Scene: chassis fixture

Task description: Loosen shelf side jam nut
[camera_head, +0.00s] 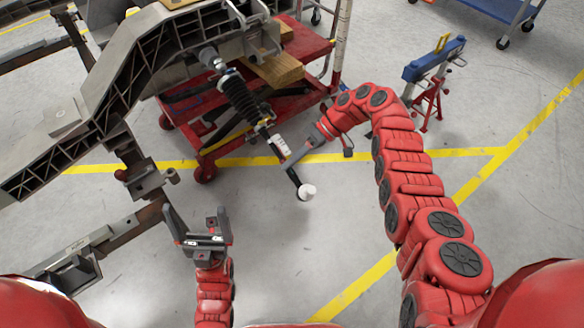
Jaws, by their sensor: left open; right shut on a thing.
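A black bellows boot (240,97) runs down and right from the grey chassis (130,58), with a light fitting (266,140) below it. A dark rod end with a white tip (307,191) hangs at its lower end. The jam nut is too small to tell apart. My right gripper (292,160) is shut beside the lower part of this rod. The held part is too small to name surely; it seems to be the rod or a tool on it. My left gripper (196,212) is open and empty, below and left of the rod, with its fingers pointing up the picture.
A red cart (300,45) with wooden blocks (274,70) stands under the chassis. A dark fixture stand (148,185) is just left of my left gripper. A blue-topped red stand (432,62) and a blue cart (500,10) are at upper right. Floor between my arms is clear.

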